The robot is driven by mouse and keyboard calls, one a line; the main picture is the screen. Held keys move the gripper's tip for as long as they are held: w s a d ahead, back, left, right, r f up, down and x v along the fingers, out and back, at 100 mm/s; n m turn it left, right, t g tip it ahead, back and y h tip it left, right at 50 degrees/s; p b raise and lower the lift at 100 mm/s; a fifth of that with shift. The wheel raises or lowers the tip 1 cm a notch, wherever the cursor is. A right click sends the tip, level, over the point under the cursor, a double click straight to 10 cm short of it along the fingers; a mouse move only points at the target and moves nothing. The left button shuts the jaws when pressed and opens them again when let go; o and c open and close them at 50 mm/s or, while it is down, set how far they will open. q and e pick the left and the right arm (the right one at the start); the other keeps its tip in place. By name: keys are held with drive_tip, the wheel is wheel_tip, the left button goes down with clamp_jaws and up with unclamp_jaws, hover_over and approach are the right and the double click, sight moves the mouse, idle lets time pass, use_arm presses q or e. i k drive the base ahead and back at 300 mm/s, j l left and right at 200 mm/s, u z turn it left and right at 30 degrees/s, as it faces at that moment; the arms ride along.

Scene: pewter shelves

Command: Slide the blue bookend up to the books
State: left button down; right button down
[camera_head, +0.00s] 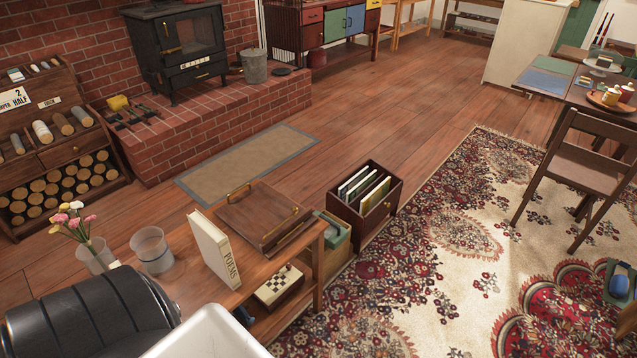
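A cream book marked POEMS (215,250) stands upright, slightly angled, on top of the low wooden shelf unit (185,283). It is the only upright book on that top. A small dark-blue piece (243,316) shows at the lower level of the unit, mostly hidden by the white shape in front. I cannot tell whether it is the blue bookend. No other bookend is clear. Neither of my grippers is in view.
A glass jar (151,250), a flower vase (94,256) and a dark ribbed object (90,315) stand left of the book. A wooden tray (263,215) lies behind it. A chess box (278,286) sits lower. A file crate (365,205) stands on the floor beyond.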

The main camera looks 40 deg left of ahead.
sight(240, 312)
drive_tip(key=i+u, duration=0.15)
drive_tip(key=i, duration=0.3)
drive_tip(key=i+l+u, duration=0.15)
drive_tip(key=i, duration=0.25)
drive_tip(key=i+l+u, duration=0.1)
drive_tip(key=i, duration=0.35)
drive_tip(key=i+u, duration=0.2)
drive_tip(key=u, duration=0.25)
drive_tip(key=i+l+u, duration=0.15)
drive_tip(key=u, duration=0.25)
drive_tip(key=i+l+u, duration=0.2)
drive_tip(key=u, duration=0.25)
drive_tip(key=i+l+u, duration=0.1)
drive_tip(key=u, duration=0.3)
drive_tip(key=i+l+u, duration=0.1)
drive_tip(key=l+u, duration=0.35)
drive_tip(key=i+l+u, duration=0.15)
drive_tip(key=u, duration=0.35)
drive_tip(key=l+u, duration=0.45)
drive_tip(key=i+l+u, duration=0.15)
drive_tip(key=u, duration=0.35)
drive_tip(key=l+u, duration=0.35)
drive_tip(key=u, duration=0.15)
